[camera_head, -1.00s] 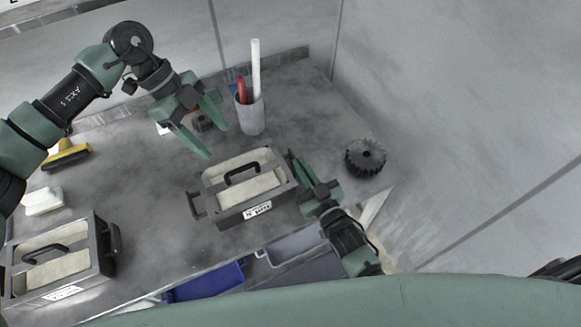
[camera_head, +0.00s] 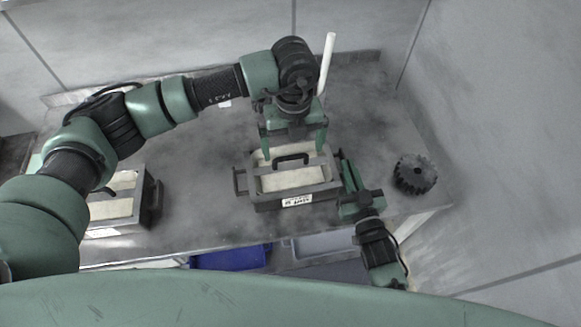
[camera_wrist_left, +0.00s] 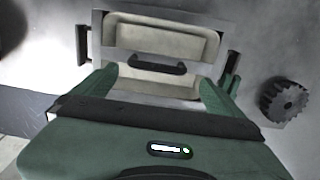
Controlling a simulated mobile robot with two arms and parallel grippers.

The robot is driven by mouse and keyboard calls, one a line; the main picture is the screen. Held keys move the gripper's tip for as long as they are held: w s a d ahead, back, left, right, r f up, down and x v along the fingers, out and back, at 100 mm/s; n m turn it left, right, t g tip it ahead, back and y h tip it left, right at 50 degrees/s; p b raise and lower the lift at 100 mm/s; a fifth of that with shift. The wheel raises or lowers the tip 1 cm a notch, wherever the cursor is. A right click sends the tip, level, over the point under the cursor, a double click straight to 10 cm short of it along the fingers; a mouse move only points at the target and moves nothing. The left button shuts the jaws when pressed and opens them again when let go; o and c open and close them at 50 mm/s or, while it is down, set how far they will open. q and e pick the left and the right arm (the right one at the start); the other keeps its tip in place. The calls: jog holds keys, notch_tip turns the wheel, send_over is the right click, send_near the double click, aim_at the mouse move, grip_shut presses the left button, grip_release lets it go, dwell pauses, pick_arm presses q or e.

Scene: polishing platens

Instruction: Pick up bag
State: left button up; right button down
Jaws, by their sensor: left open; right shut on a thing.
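I see nothing that is clearly a bag. A grey-framed box (camera_head: 262,197) with a pale top, a black handle (camera_head: 291,160) and a white label stands on the bench; the left wrist view shows its frame (camera_wrist_left: 98,38) and handle (camera_wrist_left: 157,66). My left gripper (camera_head: 294,147) is open above the box's far part, fingers apart on either side of the handle's line. In the left wrist view the left gripper (camera_wrist_left: 158,82) has nothing between its fingers. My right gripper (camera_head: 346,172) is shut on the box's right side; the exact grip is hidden.
A dark gear (camera_head: 414,174) lies at the right of the bench, also in the left wrist view (camera_wrist_left: 284,100). A second similar box (camera_head: 150,205) stands at left, partly behind my left arm. A white rod (camera_head: 326,62) rises behind my left gripper. A blue bin (camera_head: 230,258) is below the front edge.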

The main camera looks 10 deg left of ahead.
pick_arm(q)
jog(key=f, duration=0.5)
jog(key=shift+w+a+f, duration=0.15)
jog(key=shift+a+f, duration=0.2)
jog(key=c, duration=1.4)
notch_tip(320, 180, up, 10)
jog(key=shift+r, duration=0.1)
jog(key=shift+c, duration=0.2)
jog(key=o, duration=1)
jog(key=c, duration=1)
notch_tip(320, 180, up, 6)
send_over(290, 156)
jog(key=shift+d, duration=0.1)
pick_arm(e)
jog(key=c, duration=1.5)
grip_release()
